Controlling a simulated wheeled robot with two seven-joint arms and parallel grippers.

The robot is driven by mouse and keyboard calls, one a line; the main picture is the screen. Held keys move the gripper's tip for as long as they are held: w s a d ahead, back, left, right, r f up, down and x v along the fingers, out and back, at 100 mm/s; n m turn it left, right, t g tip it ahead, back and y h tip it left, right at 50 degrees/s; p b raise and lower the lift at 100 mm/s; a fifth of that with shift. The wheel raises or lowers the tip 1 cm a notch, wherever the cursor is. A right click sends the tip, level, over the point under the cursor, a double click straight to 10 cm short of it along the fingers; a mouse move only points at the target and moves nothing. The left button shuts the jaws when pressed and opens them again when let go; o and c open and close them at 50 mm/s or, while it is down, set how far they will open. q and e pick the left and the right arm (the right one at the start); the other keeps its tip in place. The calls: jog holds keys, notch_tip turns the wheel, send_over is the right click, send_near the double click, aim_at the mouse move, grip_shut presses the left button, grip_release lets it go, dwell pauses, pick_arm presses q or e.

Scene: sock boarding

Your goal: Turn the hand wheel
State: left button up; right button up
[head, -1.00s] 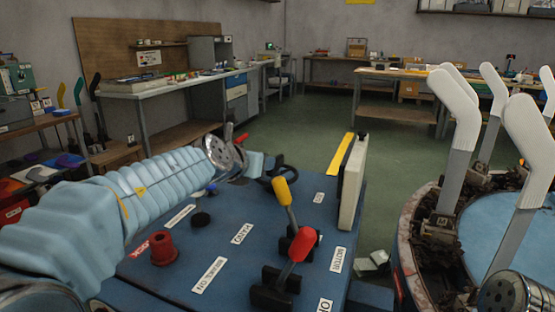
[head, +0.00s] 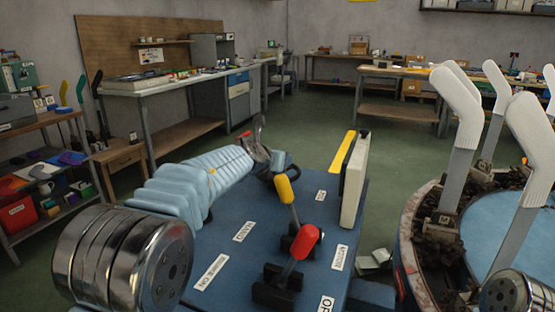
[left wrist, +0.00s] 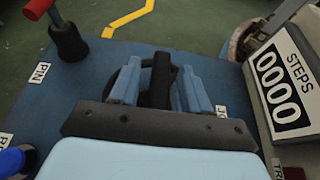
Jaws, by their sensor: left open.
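The black hand wheel (head: 292,174) lies on the blue machine top, partly hidden behind my left gripper (head: 278,164) in the head view. In the left wrist view the dark wheel (left wrist: 148,118) shows as a ring under my left gripper (left wrist: 160,74). Its two blue fingers are apart, with a dark upright part of the wheel, seemingly its handle, between them. I cannot tell whether either finger touches it. My right gripper is not in view.
A yellow lever (head: 285,190) and a red lever (head: 305,240) stand right of my left arm. A step counter (left wrist: 283,85) is beside the wheel. A red-topped PIN knob (left wrist: 62,30) stands at the left.

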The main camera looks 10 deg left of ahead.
pick_arm(q)
grip_shut()
dwell(0.3)
